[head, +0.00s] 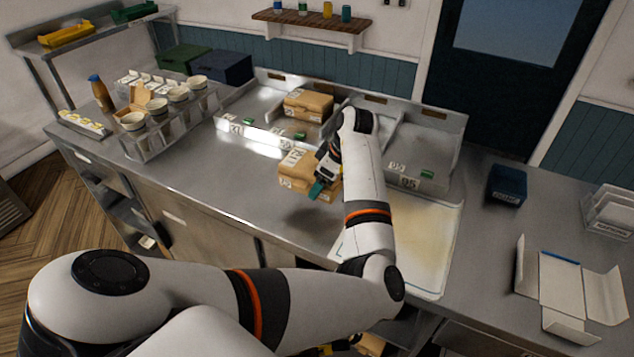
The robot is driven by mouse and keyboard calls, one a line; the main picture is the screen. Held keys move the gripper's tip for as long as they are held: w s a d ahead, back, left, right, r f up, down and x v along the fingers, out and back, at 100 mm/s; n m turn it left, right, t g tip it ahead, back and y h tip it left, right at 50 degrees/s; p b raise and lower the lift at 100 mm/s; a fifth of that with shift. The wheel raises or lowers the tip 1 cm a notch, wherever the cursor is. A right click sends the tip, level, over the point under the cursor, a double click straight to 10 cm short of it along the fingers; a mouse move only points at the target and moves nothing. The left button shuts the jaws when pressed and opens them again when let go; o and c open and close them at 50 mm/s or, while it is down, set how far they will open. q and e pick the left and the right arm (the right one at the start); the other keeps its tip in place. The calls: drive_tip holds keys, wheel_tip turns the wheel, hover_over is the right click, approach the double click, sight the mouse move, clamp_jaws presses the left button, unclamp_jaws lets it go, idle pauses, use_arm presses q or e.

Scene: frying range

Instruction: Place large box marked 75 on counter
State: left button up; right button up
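A brown cardboard box (294,172) with white labels hangs over the counter's back half, in front of the sloped bins; a dark shadow lies on the steel below it. The print on its labels is too small to read surely. My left gripper (322,180) is at the box's right end, with a teal fingertip against its near side; the other finger is hidden. It appears shut on the box. The steel counter (215,178) is bare to the left of the box. My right gripper does not show clearly.
Another brown box (308,105) sits in a bin (262,100) behind. A cream board (430,245) lies on the counter, partly under my arm. An unfolded carton (562,285), a dark blue container (507,185) and a clear holder (608,212) stand right. A cup rack (165,135) stands left.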

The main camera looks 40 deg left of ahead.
sight(318, 206)
use_arm(q)
drive_tip(key=shift+s+f, duration=0.2)
drive_tip(key=shift+f, duration=0.35)
drive_tip(key=shift+s+f, duration=0.15)
drive_tip(key=shift+f, duration=0.4)
drive_tip(key=f, duration=0.1)
drive_tip(key=f+p, duration=0.1)
drive_tip(key=f, duration=0.2)
drive_tip(key=shift+w+p, duration=0.3)
drive_tip(key=shift+s+f, duration=0.15)
drive_tip(key=shift+f, duration=0.1)
drive_tip(key=shift+f, duration=0.1)
drive_tip(key=shift+f, duration=0.15)
drive_tip(key=o, duration=0.9)
